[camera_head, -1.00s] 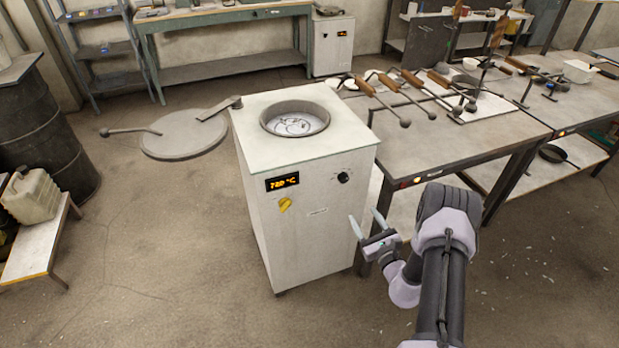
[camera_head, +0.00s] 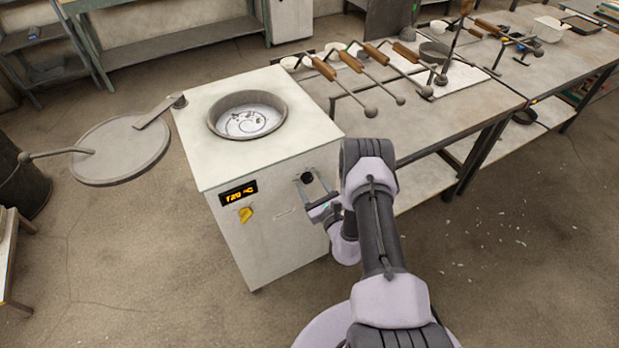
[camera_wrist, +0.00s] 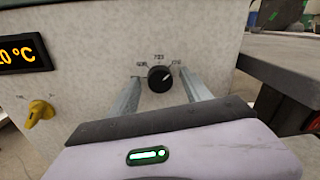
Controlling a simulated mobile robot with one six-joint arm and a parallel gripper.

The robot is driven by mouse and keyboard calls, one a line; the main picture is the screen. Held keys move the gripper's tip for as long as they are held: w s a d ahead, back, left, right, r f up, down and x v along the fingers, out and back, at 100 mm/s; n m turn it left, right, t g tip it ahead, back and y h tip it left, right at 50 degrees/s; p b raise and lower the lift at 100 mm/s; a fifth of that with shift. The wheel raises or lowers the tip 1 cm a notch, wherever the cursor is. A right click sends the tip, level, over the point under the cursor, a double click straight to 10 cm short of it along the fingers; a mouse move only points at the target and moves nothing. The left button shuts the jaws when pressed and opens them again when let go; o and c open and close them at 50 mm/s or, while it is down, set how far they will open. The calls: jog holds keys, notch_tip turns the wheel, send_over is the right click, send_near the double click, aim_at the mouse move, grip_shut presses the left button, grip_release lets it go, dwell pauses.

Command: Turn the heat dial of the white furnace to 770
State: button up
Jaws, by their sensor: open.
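The white furnace (camera_head: 262,225) stands left of the bench. Its black heat dial (camera_head: 306,178) is on the right of the front panel. In the wrist view the dial (camera_wrist: 160,79) has small scale marks around it, too small to read surely. The orange display (camera_head: 238,192) seems to read 720 °C; the wrist view cuts it off on the left. My gripper (camera_head: 312,190) is open in front of the dial. In the wrist view its fingers stand left and right of the dial, with gaps; I cannot tell how near the tips are to the panel.
A yellow knob (camera_head: 246,214) sits below the display. The round opening (camera_head: 247,118) in the furnace top is uncovered. A round lid (camera_head: 120,150) is at the left. The bench (camera_head: 440,135) with ladles stands close on the right. The floor in front is clear.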

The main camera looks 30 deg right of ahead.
jog(key=shift+s, duration=0.1)
jog(key=shift+c, duration=0.5)
grip_shut()
jog(key=m, duration=0.4)
jog(key=shift+r+m+b, duration=0.15)
jog(key=shift+m+b, duration=0.15)
jog(key=shift+d+m, duration=0.1)
jog(key=shift+m, duration=1.9)
jog(key=shift+y, duration=0.3)
